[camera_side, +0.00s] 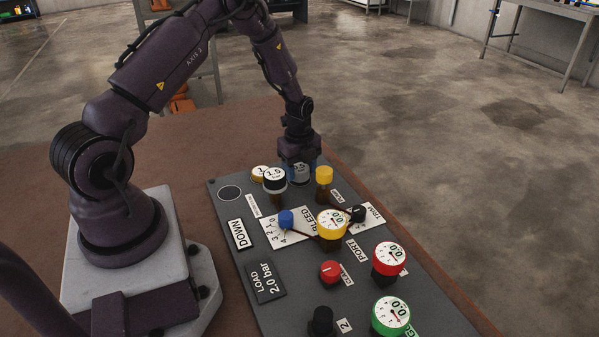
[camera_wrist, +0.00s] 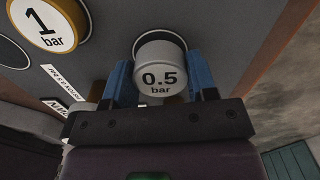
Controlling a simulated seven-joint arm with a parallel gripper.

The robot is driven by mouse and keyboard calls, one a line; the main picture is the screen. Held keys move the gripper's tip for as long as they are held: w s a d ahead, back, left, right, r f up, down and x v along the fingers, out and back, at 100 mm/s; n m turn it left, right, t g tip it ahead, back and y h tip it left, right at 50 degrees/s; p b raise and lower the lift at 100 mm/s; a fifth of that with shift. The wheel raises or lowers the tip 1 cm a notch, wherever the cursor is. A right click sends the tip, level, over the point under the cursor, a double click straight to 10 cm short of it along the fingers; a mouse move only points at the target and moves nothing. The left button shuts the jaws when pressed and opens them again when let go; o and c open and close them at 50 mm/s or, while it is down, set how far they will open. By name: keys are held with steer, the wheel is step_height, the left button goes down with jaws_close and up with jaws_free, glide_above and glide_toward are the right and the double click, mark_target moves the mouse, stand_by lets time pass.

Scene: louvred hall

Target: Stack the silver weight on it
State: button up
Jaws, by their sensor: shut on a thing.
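The silver weight (camera_wrist: 160,72), marked 0.5 bar, is between the blue fingers of my gripper (camera_wrist: 160,84) in the wrist view. My gripper is shut on it. A dark round patch shows on the panel just behind the weight; I cannot tell whether the weight touches the panel. In the side view my gripper (camera_side: 299,162) points down at the panel's far end, and the silver weight (camera_side: 301,174) is partly hidden. The black weight with a white 1.5 top (camera_side: 275,177) stands raised, left of my gripper. A gold-rimmed weight marked 1 (camera_side: 260,172) is behind it and also shows in the wrist view (camera_wrist: 44,24).
A yellow knob (camera_side: 324,175) stands close right of my gripper. The blue bleed lever (camera_side: 286,219), yellow gauge (camera_side: 331,221), red gauge (camera_side: 389,258) and green gauge (camera_side: 390,315) are nearer. A plate reads LOAD 2.0 bar (camera_side: 265,282); another reads DOWN (camera_side: 240,235). An empty ringed circle (camera_side: 230,193) lies left.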

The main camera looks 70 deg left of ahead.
step_height(320, 180, up, 12)
glide_toward(274, 173)
step_height(274, 173, down, 2)
steer(key=shift+d+f, duration=0.15)
steer(key=shift+f, duration=2.35)
steer(key=shift+f, duration=0.1)
steer(key=o, duration=1)
